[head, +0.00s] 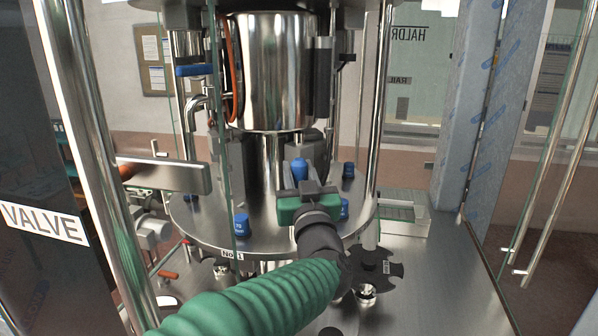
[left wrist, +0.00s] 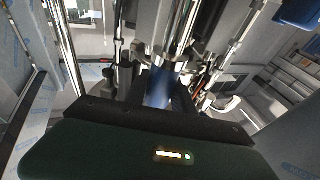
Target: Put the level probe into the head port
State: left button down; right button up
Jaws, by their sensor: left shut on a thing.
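My left gripper (head: 301,186) reaches in from the bottom, over the round steel plate (head: 205,222). It is shut on a blue-bodied piece (head: 299,168), which I take to be the level probe. In the left wrist view the blue piece (left wrist: 159,88) sits between the dark fingers, with a shiny metal rod (left wrist: 183,35) in line beyond it. I cannot tell whether that rod belongs to the piece. The polished steel vessel (head: 275,75) stands behind the gripper. I cannot make out the head port. My right gripper is not in view.
Other blue caps (head: 241,225) stand on the round plate. A flat metal box (head: 165,176) juts in at the left. Steel posts and glass panels stand around the machine. A dark notched star wheel (head: 376,268) lies right of my arm. Bare steel deck (head: 440,290) shows at the right.

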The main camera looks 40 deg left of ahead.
pick_arm(q)
jog(key=shift+f+b, duration=1.8)
jog(key=shift+f, duration=0.35)
jog(key=c, duration=1)
grip_release()
jog(key=shift+d+f, duration=0.1)
jog(key=shift+d, duration=0.05)
jog(key=v, duration=1.6)
jog(key=shift+s+d+p, duration=0.2)
jog(key=shift+s+p, duration=0.05)
jog(key=shift+p, duration=0.2)
